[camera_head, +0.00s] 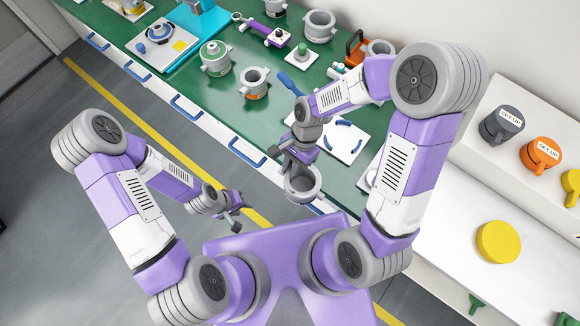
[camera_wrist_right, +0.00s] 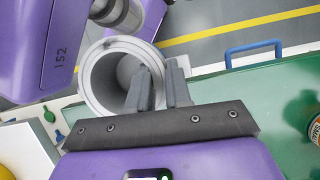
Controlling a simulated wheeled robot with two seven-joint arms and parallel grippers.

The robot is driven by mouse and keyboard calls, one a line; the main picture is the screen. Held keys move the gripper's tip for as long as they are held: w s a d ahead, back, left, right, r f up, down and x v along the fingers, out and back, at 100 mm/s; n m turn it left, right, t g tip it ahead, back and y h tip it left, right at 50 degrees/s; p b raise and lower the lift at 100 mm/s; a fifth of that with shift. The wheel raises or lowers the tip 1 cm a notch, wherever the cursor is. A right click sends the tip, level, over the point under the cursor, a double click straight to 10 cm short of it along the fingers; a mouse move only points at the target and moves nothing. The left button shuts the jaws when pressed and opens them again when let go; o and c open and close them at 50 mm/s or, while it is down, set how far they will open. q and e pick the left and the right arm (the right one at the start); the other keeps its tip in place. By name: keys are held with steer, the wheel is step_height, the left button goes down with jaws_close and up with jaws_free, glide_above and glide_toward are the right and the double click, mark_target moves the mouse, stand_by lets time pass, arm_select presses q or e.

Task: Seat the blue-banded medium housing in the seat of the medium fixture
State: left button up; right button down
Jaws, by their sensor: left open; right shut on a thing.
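My right gripper (camera_head: 300,163) is shut on the wall of a grey, open-topped cylindrical housing (camera_head: 303,185), with one finger inside the bore. In the right wrist view, the gripper (camera_wrist_right: 163,82) and the housing's rim (camera_wrist_right: 91,83) also show. I cannot see a blue band on this housing. It is held at the table's front edge. A white plate with blue arc-shaped marks (camera_head: 344,139), which looks like the medium fixture, lies on the green table to its upper right, partly hidden by my right arm. My left gripper (camera_head: 238,215) is open and empty over the floor.
Green-banded (camera_head: 215,58) and orange-banded (camera_head: 255,83) housings stand left of the plate on the green table (camera_head: 185,95). A blue press (camera_head: 205,18) stands at the back left. A blue-handled tool (camera_head: 290,84) lies near the plate. Coloured set-up pieces (camera_head: 540,153) line the right bench.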

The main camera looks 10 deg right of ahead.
steer(key=w+d+f+p, duration=0.1)
steer(key=w+d+p, duration=0.1)
steer(key=w+d, duration=1.3)
steer(key=d, duration=0.3)
stand_by(0.6)
stand_by(0.4)
steer(key=shift+f+b, duration=0.7)
steer(key=shift+f, duration=0.6)
steer(key=c, duration=1)
jaws_free()
steer(key=shift+d+r, duration=0.1)
steer(key=v, duration=0.7)
steer(key=shift+r+p, duration=0.25)
steer(key=shift+p, duration=0.15)
steer(key=shift+r, duration=0.1)
